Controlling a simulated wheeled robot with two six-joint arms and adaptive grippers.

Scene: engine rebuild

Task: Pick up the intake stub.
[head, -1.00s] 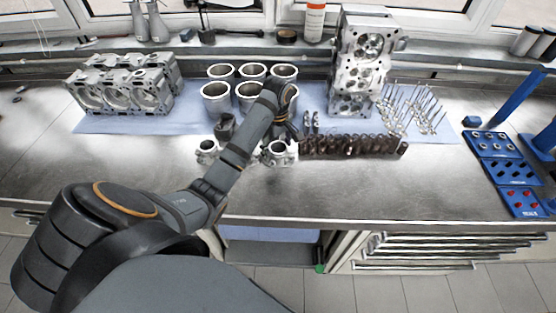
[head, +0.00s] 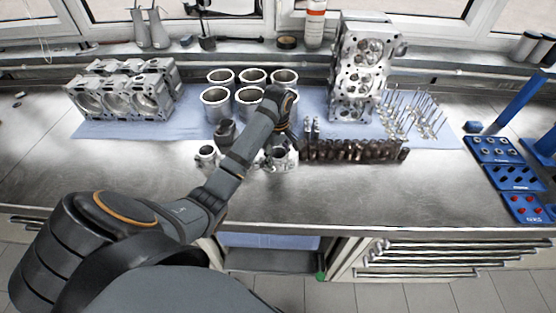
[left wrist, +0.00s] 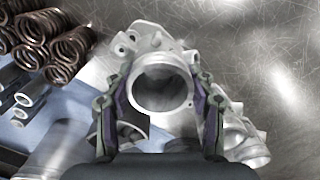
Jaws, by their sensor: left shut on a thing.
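The intake stub (left wrist: 162,84), a silver casting with a round open mouth, is between the two fingers of my left gripper (left wrist: 158,97) in the left wrist view. The fingers are shut on either side of the mouth. In the head view the stub (head: 279,160) is at the front of the parts, partly hidden by my left gripper (head: 284,147). I cannot tell whether it still touches the bench. My right gripper is in neither view.
A similar silver part (head: 206,156) stands to the left, with a dark part (head: 224,132) behind it. Coil springs (head: 355,150) stand in rows close on the right. Cylinder liners (head: 216,104) are behind. The front bench is bare.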

